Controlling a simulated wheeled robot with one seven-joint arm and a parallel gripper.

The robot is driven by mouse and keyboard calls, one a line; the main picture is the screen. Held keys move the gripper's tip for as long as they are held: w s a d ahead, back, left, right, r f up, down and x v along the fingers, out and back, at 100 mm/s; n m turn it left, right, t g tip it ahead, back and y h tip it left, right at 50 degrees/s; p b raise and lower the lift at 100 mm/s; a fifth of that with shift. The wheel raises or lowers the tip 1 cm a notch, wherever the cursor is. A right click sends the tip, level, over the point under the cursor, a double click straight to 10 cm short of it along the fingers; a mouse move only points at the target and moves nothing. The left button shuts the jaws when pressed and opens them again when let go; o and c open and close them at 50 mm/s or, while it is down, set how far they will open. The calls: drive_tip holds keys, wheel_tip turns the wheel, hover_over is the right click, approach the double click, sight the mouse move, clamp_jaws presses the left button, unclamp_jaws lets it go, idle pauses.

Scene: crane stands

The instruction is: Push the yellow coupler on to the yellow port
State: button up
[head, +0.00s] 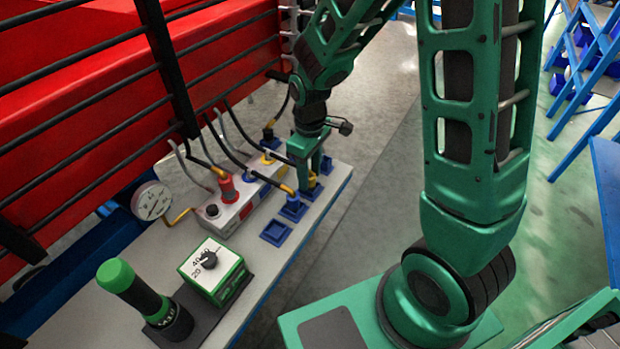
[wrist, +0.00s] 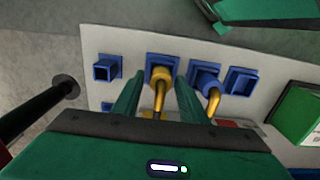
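The yellow coupler (wrist: 160,75) sits in a blue square holder (wrist: 151,60) in the wrist view, with a yellow hose end bending from it. In the head view the coupler (head: 313,187) is partly hidden by my gripper (head: 310,170). In the wrist view my gripper (wrist: 158,82) has one finger on each side of the coupler, with gaps to both. It is open and holds nothing. A white manifold block (head: 229,214) with coloured patches stands on the bench to the left. A yellow part (head: 267,158) shows near its far end; I cannot make out the yellow port clearly.
A blue coupler (wrist: 205,78) with a yellow hose stands close beside my right finger. Empty blue holders flank the row (wrist: 103,68).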

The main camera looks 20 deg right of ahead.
drive_tip(key=c, duration=0.9)
drive_tip(key=shift+o, duration=0.2)
drive_tip(key=shift+r, duration=2.5)
